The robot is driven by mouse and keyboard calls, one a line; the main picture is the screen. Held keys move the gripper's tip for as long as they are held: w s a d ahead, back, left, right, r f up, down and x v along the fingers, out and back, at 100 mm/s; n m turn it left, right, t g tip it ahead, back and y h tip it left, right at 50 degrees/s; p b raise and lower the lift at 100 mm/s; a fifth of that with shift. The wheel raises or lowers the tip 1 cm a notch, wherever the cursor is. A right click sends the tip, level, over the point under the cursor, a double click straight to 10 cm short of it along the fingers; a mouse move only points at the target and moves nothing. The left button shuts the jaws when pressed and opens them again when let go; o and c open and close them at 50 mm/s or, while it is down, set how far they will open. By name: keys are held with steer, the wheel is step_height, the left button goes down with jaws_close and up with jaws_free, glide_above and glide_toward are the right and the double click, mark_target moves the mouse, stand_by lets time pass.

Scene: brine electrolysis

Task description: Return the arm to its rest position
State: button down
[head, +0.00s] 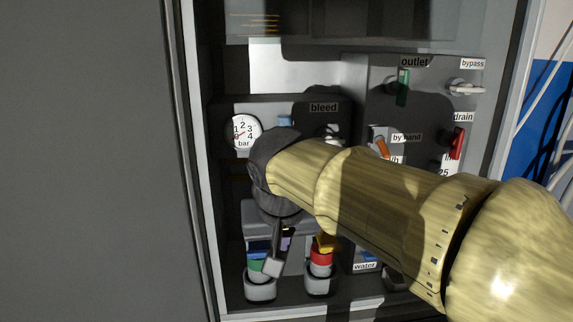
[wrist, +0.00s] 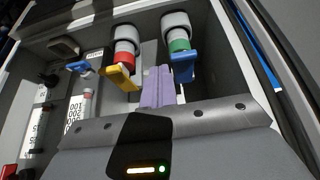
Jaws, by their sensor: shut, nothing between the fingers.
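My arm (head: 385,205) reaches into the open cabinet from the right in the head view. My gripper (head: 273,262) points down in front of the lower shelf, by the two collared valves. In the wrist view, the closed fingers of my gripper (wrist: 158,86) show between a yellow-handled valve (wrist: 122,75) with a red collar and a blue-handled valve (wrist: 182,64) with a green collar. The fingers hold nothing. I cannot tell whether they touch either handle. My forearm hides part of the panel.
The cabinet's left frame (head: 196,180) stands close to my gripper. A pressure gauge (head: 244,132) is above left. A green outlet handle (head: 403,87), a bypass handle (head: 465,87), a red drain handle (head: 457,143) and an orange lever (head: 382,148) are on the right.

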steer(key=s+d+f+g, duration=0.1)
steer(key=s+d+f, duration=0.1)
steer(key=d+f, duration=0.3)
steer(key=s+d+f+m+g, duration=0.1)
steer(key=d+f, duration=0.5)
steer(key=f, duration=0.6)
steer(key=s+d+f+g, duration=0.1)
steer(key=s+d+f, duration=0.3)
steer(key=f, duration=0.5)
steer(key=shift+d+f+m+h, duration=0.3)
steer(key=shift+d+m, duration=0.1)
steer(key=shift+d, duration=0.8)
steer(key=shift+r, duration=0.1)
